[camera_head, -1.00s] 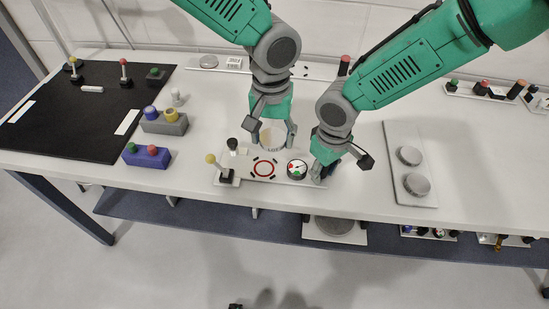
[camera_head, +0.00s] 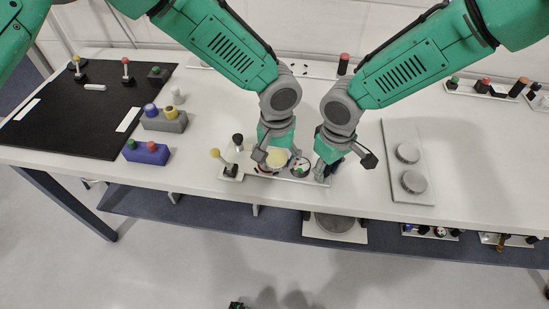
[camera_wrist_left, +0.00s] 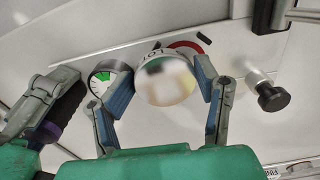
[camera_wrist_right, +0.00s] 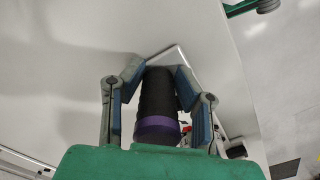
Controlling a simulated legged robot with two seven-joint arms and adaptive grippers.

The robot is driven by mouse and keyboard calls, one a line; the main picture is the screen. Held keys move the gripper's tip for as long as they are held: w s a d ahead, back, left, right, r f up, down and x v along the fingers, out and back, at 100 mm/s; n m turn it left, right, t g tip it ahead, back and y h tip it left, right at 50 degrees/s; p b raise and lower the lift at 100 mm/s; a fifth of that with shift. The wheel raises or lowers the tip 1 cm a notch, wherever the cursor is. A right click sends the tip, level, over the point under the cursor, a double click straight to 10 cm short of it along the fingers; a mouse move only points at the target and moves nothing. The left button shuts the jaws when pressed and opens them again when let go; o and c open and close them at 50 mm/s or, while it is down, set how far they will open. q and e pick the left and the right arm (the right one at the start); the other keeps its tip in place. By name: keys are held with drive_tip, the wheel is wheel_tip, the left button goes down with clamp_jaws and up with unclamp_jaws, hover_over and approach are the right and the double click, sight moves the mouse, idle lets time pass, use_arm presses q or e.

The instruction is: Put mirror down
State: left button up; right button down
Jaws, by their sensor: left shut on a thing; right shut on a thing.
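The round mirror (camera_wrist_left: 167,82), a pale disc with a white lettered rim, is between the fingers of my left gripper (camera_wrist_left: 160,88), which is shut on it. In the head view the mirror (camera_head: 278,158) is over the white fixture plate (camera_head: 254,160). Part of a red ring (camera_wrist_left: 188,46) shows beyond it. I cannot tell whether the mirror touches the plate. My right gripper (camera_wrist_right: 152,82) is shut on a black cylindrical handle with a purple band (camera_wrist_right: 156,112), at the plate's right end. In the head view its fingers mostly hide the handle.
A dial (camera_head: 300,168) is on the plate between my grippers. A yellow-ball lever (camera_head: 218,156) and black knob (camera_head: 237,140) stand left of the mirror. A grey button block (camera_head: 166,122) is further left. A white panel with two discs (camera_head: 400,132) lies right.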

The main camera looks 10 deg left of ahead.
sight(276, 160)
use_arm(q)
drive_tip(key=shift+o, duration=0.7)
drive_tip(key=shift+s+d+f, duration=0.1)
drive_tip(key=shift+s+f, duration=0.05)
drive_tip(key=shift+f, duration=0.6)
drive_tip(key=shift+o, duration=0.2)
drive_tip(key=shift+f, duration=0.25)
drive_tip(key=o, duration=1.3)
drive_tip(key=shift+a, duration=0.3)
drive_tip(key=shift+r, duration=0.2)
wheel_tip(276, 160, up, 13)
drive_tip(key=shift+r, duration=0.15)
drive_tip(key=shift+o, duration=0.6)
